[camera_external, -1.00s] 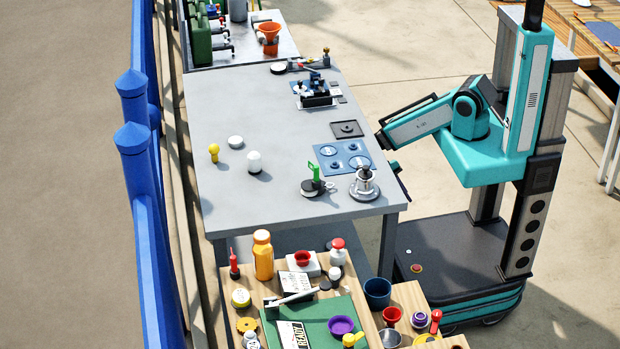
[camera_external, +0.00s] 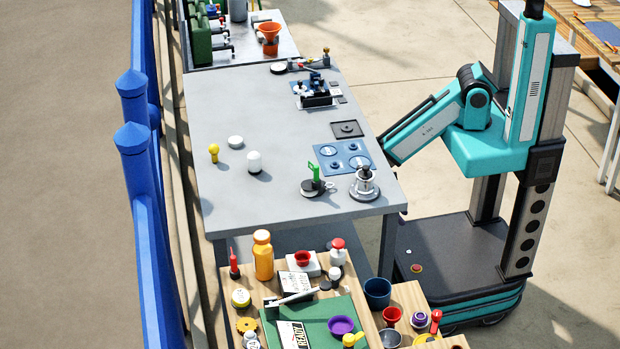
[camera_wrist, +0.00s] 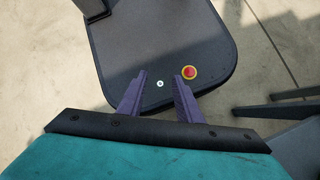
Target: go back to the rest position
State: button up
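My gripper (camera_wrist: 160,86) shows in the wrist view with two dark purple fingers, apart and with nothing between them. It points down over my own black base, where a red button shows. In the external view my teal arm slants down to the left beside the right edge of the grey table (camera_external: 212,110). The gripper itself is hidden there, behind or below the table edge.
On the table's right side are a blue plate with round fittings (camera_external: 352,146), a silver knobbed device (camera_external: 364,186) and a black square pad (camera_external: 347,129). A wooden bench (camera_external: 408,296) with a blue cup (camera_external: 377,292) stands in front. The floor behind my base is clear.

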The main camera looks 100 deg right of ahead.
jog(key=w+a+n+t+h+p, duration=0.1)
jog(key=w+a+n+h, duration=0.1)
jog(key=w+a+n, duration=0.2)
jog(key=shift+a+n+p, duration=0.3)
jog(key=shift+a+n, duration=0.4)
jog(key=shift+n, duration=0.5)
